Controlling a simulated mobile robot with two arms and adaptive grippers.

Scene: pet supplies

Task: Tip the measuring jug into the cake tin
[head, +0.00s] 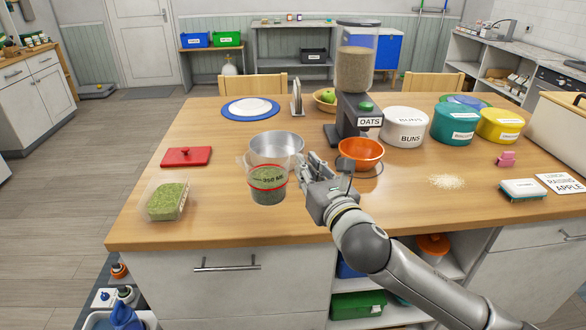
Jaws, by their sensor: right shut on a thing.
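The measuring jug (267,191) is clear, with a red band and green bits inside. It is upright, just in front of the silver round cake tin (286,137) and hides part of the tin's front wall. I cannot tell whether the jug's base touches the table. My right gripper (304,172) is at the jug's right side, shut on the jug, probably by its handle; the grip itself is mostly hidden. The inside of the tin shows only in part, and it looks empty there. My left gripper is not in view.
A clear tub of green bits (168,201) and a red lidded item (186,156) are on the left. An orange bowl (361,152) stands close right of the tin, before the oats dispenser (355,75). Spilled crumbs (447,181) lie right.

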